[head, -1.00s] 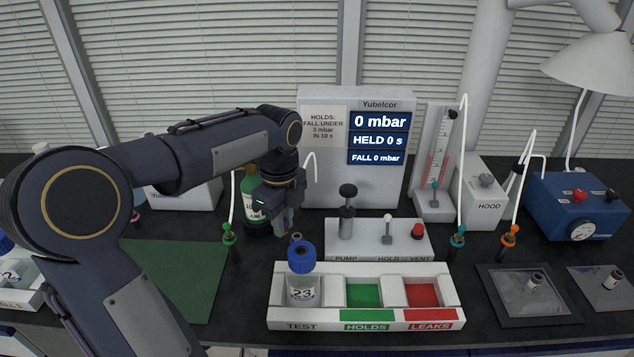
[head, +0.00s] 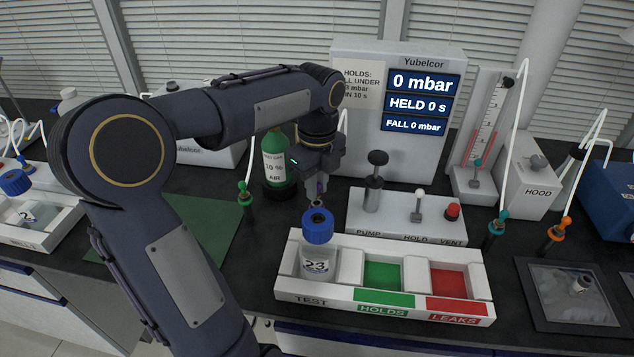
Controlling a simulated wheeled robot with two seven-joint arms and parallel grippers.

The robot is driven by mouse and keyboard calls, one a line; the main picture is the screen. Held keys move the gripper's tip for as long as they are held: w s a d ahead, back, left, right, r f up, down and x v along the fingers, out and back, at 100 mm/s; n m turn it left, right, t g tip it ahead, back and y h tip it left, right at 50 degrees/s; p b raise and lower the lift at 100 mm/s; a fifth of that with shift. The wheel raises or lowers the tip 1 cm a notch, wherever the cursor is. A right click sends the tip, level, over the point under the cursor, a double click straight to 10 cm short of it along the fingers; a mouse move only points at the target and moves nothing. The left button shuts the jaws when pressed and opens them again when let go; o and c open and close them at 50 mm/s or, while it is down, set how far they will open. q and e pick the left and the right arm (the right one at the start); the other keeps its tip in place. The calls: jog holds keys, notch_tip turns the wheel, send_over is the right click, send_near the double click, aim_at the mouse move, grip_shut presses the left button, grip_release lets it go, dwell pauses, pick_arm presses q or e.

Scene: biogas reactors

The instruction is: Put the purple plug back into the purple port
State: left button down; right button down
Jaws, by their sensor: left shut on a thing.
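My left gripper (head: 318,188) points down just above and behind the blue-capped bottle. It is shut on a small purple piece (head: 319,188), which looks like the purple plug; the jaws hide most of it. A white tube (head: 344,120) rises behind the gripper. The bottle labelled 23 (head: 318,262) stands upright in the TEST slot. A small greyish ring (head: 316,204) shows at the top of its blue cap (head: 318,226), just below the jaws. I cannot make out a purple colour on it, or whether the plug touches it. My right gripper is not in view.
The white tray (head: 290,285) has empty green and red slots to the right. Behind it is the pump block (head: 400,212) with an upright pump handle. A green-topped plug (head: 244,193) with its tube stands left, near the green bottle (head: 274,160).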

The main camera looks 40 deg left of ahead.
pick_arm(q)
jog(key=shift+p, duration=0.3)
dwell(0.5)
jog(key=shift+f+b, duration=0.3)
jog(key=shift+f, duration=0.7)
dwell(1.1)
dwell(0.3)
jog(key=c, duration=1.3)
grip_release()
notch_tip(320, 180, up, 8)
jog(key=shift+f+p, duration=0.1)
jog(key=shift+p, duration=0.45)
jog(key=shift+w, duration=0.1)
